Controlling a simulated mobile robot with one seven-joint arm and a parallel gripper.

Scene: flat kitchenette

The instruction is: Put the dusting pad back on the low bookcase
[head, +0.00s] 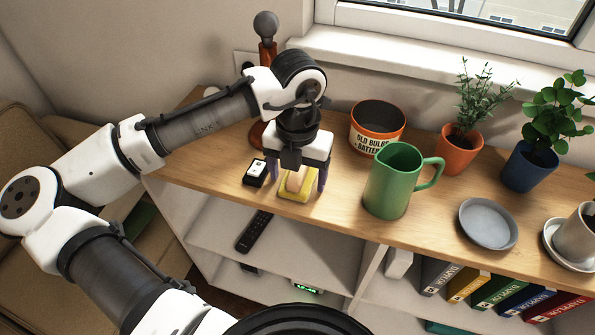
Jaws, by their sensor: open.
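The dusting pad seems to be the small yellow item with a pinkish-tan top (298,184), lying on the wooden top of the low bookcase (430,238) near its front edge. My gripper (297,188) points down over it, with one finger on each side of the pad. The jaws are open. Whether a finger touches the pad cannot be told, and part of its back is hidden by the gripper.
A small black-and-white box (255,172) stands close left of my gripper. A green jug (391,182) is close right, with an orange tin (377,124) behind. A grey plate (488,223), potted plants (460,147) and a cup (577,232) stand further right. A lamp (266,52) rises behind.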

